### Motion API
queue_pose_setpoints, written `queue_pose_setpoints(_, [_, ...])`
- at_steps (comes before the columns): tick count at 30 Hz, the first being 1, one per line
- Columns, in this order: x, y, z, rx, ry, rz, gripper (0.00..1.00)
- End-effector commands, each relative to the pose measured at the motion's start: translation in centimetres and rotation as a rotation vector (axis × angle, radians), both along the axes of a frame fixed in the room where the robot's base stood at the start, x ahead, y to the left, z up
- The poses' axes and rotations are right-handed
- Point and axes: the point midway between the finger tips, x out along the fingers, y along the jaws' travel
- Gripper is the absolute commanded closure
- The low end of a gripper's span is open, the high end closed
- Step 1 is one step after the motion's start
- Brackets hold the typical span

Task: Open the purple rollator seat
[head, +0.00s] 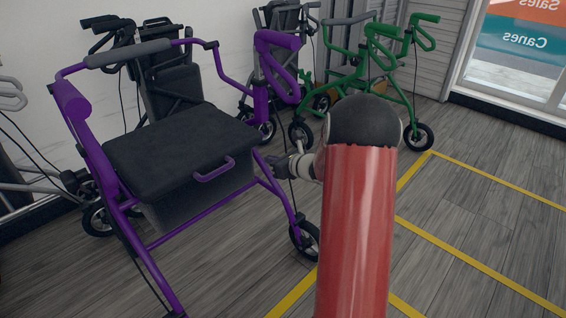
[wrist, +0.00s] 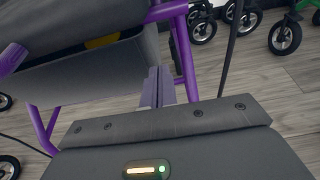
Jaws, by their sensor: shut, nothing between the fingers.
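The purple rollator (head: 95,150) stands at the left of the head view. Its black seat (head: 170,140) lies about flat over a dark box (head: 185,208). A purple handle (head: 214,170) is on the seat's front edge. My gripper (head: 268,161) is beside the seat's right side, apart from the handle and partly hidden by my arm. In the wrist view my gripper (wrist: 158,88) is shut and empty, just right of the box (wrist: 90,70). The seat's underside edge (wrist: 75,25) and the handle (wrist: 12,58) are at upper left there. A small yellow patch shows between seat and box.
A green rollator (head: 370,70) and dark rollators (head: 165,75) stand behind along the wall. A grey frame (head: 20,140) is at the far left. Purple frame tubes (wrist: 182,50) are close to my fingers. The floor at right, with yellow lines (head: 480,267), is clear.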

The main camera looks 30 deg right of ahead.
Motion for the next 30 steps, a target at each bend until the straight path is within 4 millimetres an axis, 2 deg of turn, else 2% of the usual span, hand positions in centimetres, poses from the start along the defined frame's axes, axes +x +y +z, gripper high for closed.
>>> queue_pose_setpoints(3, [2.3,0.9,-0.9,0.001,0.0,0.003,1.0])
queue_pose_setpoints(4, [2.1,0.6,0.3,-0.002,-0.004,0.0,1.0])
queue_pose_setpoints(6, [1.9,0.6,1.5,-0.003,-0.003,0.0,1.0])
queue_pose_setpoints(10, [1.9,0.6,2.8,-0.003,-0.001,0.001,1.0])
queue_pose_setpoints(25, [1.9,0.6,3.6,-0.001,0.0,0.002,1.0])
queue_pose_setpoints(28, [1.9,0.7,5.4,-0.003,-0.003,0.001,1.0])
queue_pose_setpoints(30, [2.0,0.7,7.3,-0.004,-0.005,0.002,1.0])
